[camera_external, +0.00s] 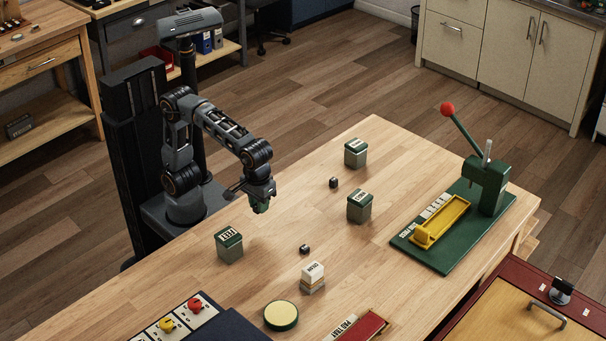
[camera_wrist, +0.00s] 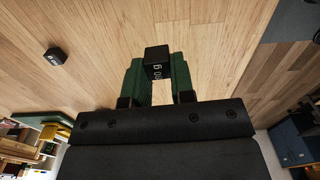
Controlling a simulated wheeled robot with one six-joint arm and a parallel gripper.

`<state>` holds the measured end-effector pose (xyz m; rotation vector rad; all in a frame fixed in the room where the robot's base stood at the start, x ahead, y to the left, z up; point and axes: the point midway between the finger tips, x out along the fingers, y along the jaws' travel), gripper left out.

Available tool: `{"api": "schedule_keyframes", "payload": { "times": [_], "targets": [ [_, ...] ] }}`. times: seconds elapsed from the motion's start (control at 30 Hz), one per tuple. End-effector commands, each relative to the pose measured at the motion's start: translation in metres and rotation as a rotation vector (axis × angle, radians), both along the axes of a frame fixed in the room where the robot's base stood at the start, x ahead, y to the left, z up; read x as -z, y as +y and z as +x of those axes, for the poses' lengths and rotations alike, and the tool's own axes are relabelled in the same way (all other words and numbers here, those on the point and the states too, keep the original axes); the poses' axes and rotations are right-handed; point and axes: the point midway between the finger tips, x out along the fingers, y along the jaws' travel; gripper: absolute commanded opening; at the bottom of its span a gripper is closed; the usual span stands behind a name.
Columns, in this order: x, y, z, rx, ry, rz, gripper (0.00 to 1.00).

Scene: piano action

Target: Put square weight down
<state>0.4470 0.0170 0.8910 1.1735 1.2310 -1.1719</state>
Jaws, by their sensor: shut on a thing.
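My gripper (camera_external: 261,206) hangs over the left side of the wooden table in the external view, with its green fingers pointing down. In the wrist view my gripper (camera_wrist: 158,75) is shut on a small black square weight (camera_wrist: 156,55) with white lettering ending in "g". The weight is between the two green fingertips; the fingers hide its sides. In the external view I cannot make out the held weight. Two other small dark weights stand on the table, one farther back (camera_external: 333,183) and one nearer (camera_external: 304,249). One dark weight (camera_wrist: 54,56) also shows in the wrist view.
Green-lidded boxes stand at the left (camera_external: 229,243), middle (camera_external: 359,206) and back (camera_external: 355,153). A white-topped block (camera_external: 313,277) and a round yellow-topped pad (camera_external: 281,316) are nearer. A green press (camera_external: 486,185) with a yellow tray (camera_external: 441,222) stands right. Bare wood surrounds my gripper.

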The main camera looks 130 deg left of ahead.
Motion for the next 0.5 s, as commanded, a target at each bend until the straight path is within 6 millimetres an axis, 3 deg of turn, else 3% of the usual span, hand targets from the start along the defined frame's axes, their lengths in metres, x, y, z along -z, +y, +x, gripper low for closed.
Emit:
{"api": "schedule_keyframes", "payload": {
  "times": [0.03, 0.13, 0.3, 0.5],
  "targets": [
    [-0.015, 0.000, -0.010, 0.000, -0.004, 0.000, 0.00],
    [-0.034, -0.001, -0.028, 0.000, -0.003, 0.000, 0.00],
    [-0.047, -0.002, -0.065, 0.000, -0.003, 0.000, 0.00],
    [-0.059, -0.003, -0.094, 0.000, -0.002, 0.000, 0.00]
  ]
}}
